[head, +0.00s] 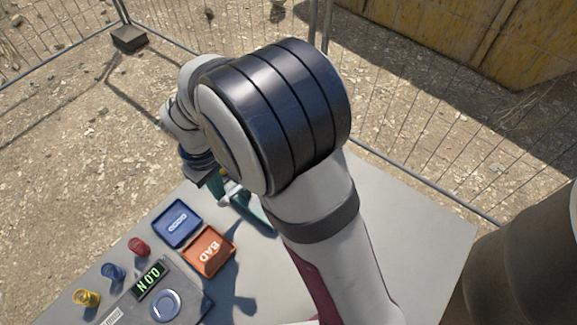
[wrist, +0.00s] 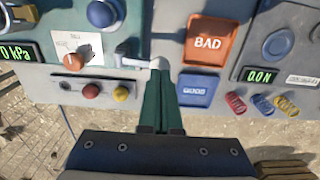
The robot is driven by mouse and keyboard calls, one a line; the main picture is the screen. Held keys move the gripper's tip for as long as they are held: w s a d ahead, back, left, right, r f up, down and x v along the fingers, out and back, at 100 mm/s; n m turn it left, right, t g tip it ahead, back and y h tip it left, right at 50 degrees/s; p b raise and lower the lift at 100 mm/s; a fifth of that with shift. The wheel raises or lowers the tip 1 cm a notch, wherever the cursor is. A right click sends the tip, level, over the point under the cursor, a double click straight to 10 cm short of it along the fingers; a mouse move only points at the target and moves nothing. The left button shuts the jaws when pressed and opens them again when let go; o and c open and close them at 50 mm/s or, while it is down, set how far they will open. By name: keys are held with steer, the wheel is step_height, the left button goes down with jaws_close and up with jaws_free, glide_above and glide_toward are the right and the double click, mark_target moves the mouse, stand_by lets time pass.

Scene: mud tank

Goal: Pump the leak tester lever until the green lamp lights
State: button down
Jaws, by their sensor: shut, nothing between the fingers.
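The leak tester is at the upper left of the wrist view, with a dark display (wrist: 17,53) reading 0 kPa in green. It has a blue round part (wrist: 103,13), an orange-red knob (wrist: 73,62) and a row of small lamps, including a red one (wrist: 90,90) and a yellow one (wrist: 120,94). No lit green lamp shows. A pale rounded tip (wrist: 159,62), perhaps the lever's end, is right at my fingertips; I cannot tell whether they touch. My gripper (wrist: 160,75) has its green fingers shut and empty. In the head view my arm hides most of the tester.
An orange BAD tray (head: 207,263) and a blue tray (head: 178,223) lie beside my gripper. Red (head: 139,246), blue (head: 112,271) and yellow (head: 87,297) springs stand near the table edge. A force gauge (head: 150,280) is close by. Wire fencing surrounds the table.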

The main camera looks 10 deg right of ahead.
stand_by(0.3)
steer(key=shift+f, duration=2.1)
steer(key=shift+r, duration=1.5)
steer(key=shift+f, duration=0.1)
